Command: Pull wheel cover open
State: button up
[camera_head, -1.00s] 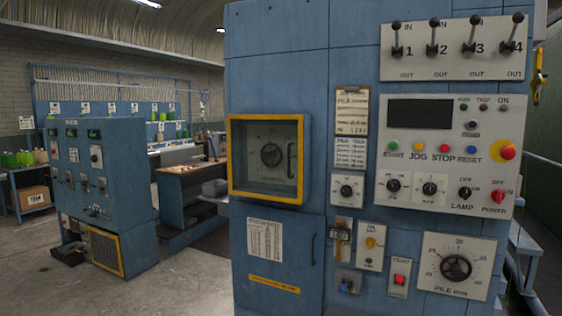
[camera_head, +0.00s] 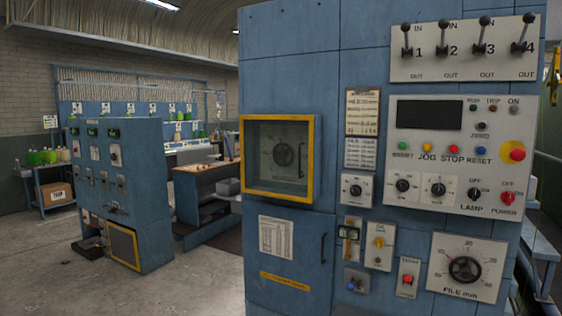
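The wheel cover (camera_head: 310,187) is a clear window in a yellow frame on the left part of the blue machine cabinet. It looks shut flat against the panel. Behind its pane sits a dark round wheel or knob (camera_head: 283,155) on a dial plate. A dark vertical handle (camera_head: 301,160) stands at the right side of the pane. My gripper is not in view.
The blue cabinet (camera_head: 290,60) fills the right half. It carries levers (camera_head: 447,48), a control panel (camera_head: 458,150), a pile dial (camera_head: 466,269) and a lower door with a handle (camera_head: 323,247). Another blue console (camera_head: 120,190) and a workbench (camera_head: 205,172) stand left. Floor (camera_head: 195,285) is clear at front left.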

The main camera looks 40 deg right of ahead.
aim_at(311, 118)
jog(key=i, duration=1)
jog(key=u, duration=0.15)
jog(key=k, duration=0.95)
jog(key=z, duration=0.15)
jog(key=i, duration=0.5)
